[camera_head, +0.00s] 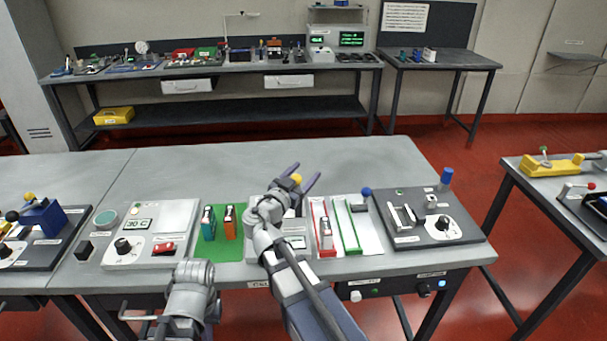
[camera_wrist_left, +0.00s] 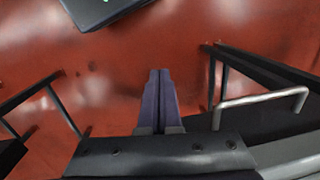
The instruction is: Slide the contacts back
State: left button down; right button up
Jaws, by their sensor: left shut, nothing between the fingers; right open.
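My right gripper (camera_head: 306,171) is open and empty, its fingers pointing away over the middle of the workbench. A yellow knob (camera_head: 296,178) shows near its fingers; I cannot tell whether they touch. My left gripper (camera_wrist_left: 160,76) is shut with nothing in it, above the red floor in the left wrist view. A white board with a red channel (camera_head: 316,213) and a green channel (camera_head: 345,223) lies right of my right arm. A battery (camera_head: 326,233) stands in the red channel. Which parts are the contacts is unclear.
A green mat (camera_head: 219,252) with two upright cells stands left of my right arm. A dark board (camera_head: 459,232) with a dial and metal clips lies at the right. The bench's far strip (camera_head: 230,165) is clear. A loaded back bench (camera_head: 340,67) stands behind.

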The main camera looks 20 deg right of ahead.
jog(key=v, duration=0.7)
jog(key=shift+s+a, duration=0.25)
jog(key=shift+a, duration=0.05)
